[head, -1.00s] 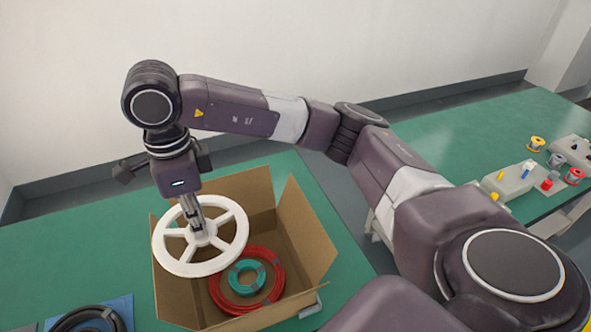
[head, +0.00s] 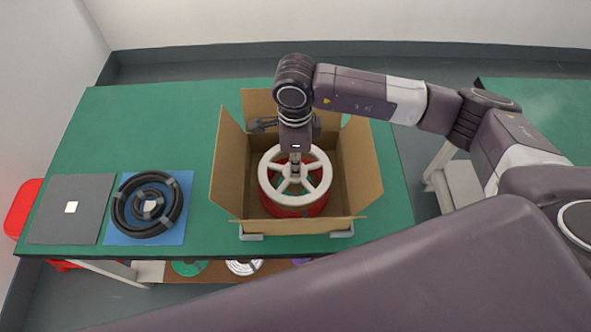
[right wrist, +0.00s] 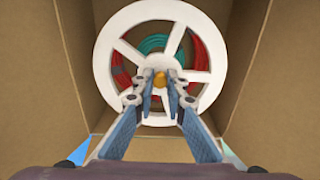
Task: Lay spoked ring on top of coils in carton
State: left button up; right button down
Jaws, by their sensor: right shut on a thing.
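The white spoked ring (head: 317,194) is inside the open cardboard carton (head: 362,165), level and over the coils. A red coil (head: 286,211) shows around its lower edge, and a green coil (head: 294,188) shows between its spokes. In the right wrist view the ring (right wrist: 107,62) covers most of the red coil (right wrist: 202,50) and the green coil (right wrist: 153,43). I cannot tell whether the ring touches them. My right gripper (head: 295,172) points down and is shut on the ring's hub; its fingers (right wrist: 160,88) also show in the right wrist view. My left gripper is not in view.
The carton stands on a green table (head: 150,115) with its flaps open. To the left are a black coil (head: 129,222) on a blue mat (head: 176,230) and a grey mat (head: 45,226). More coils lie on a shelf below. The table's back left is clear.

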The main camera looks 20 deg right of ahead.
jog(key=shift+f, duration=0.6)
notch_tip(320, 180, down, 4)
jog(key=shift+r+p, duration=0.2)
jog(key=shift+p, duration=0.25)
jog(key=shift+f+b, duration=0.65)
jog(key=shift+b, duration=0.15)
jog(key=c, duration=2)
grip_release()
jog(key=shift+r, duration=0.1)
jog(key=shift+o, duration=0.2)
jog(key=shift+r, duration=0.1)
